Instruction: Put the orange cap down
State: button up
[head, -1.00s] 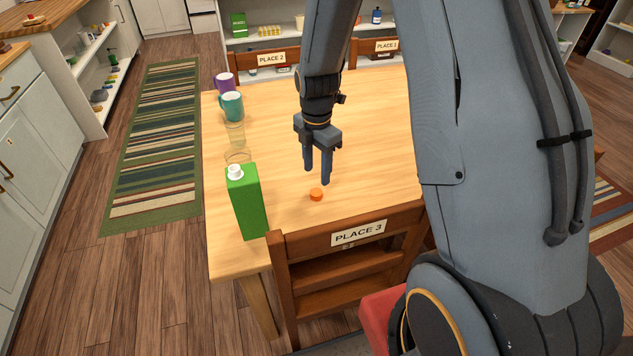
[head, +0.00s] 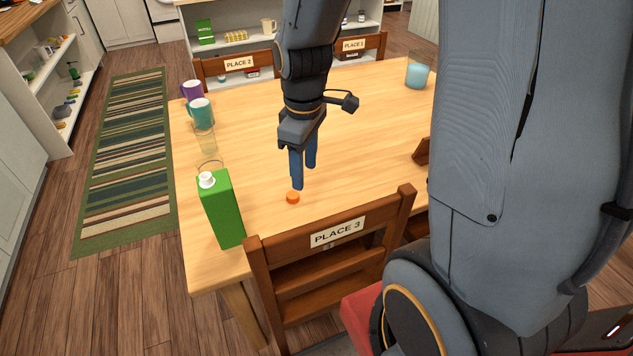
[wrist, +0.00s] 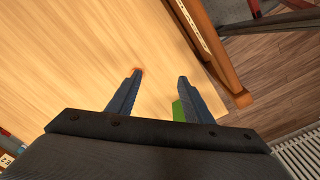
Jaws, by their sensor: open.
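The orange cap (head: 293,197) lies on the wooden table (head: 345,130), near the edge by the PLACE 3 chair. My gripper (head: 303,178) is open and empty, pointing down just above and behind the cap in the head view. In the wrist view my gripper (wrist: 159,77) shows its two fingers spread apart. A sliver of the orange cap (wrist: 138,70) shows at the left fingertip, which hides most of it. A gap seems to separate the fingers from the cap.
A green carton (head: 222,212) with a white cap stands to the left. A clear glass (head: 204,141), a teal mug (head: 200,112) and a purple mug (head: 191,91) line the left edge. The PLACE 3 chair (head: 335,256) stands in front. The table's middle is mostly clear.

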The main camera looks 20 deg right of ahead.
jog(key=s+r+m, duration=0.1)
jog(key=s+m, duration=0.6)
jog(key=m, duration=0.2)
jog(key=shift+r, duration=0.2)
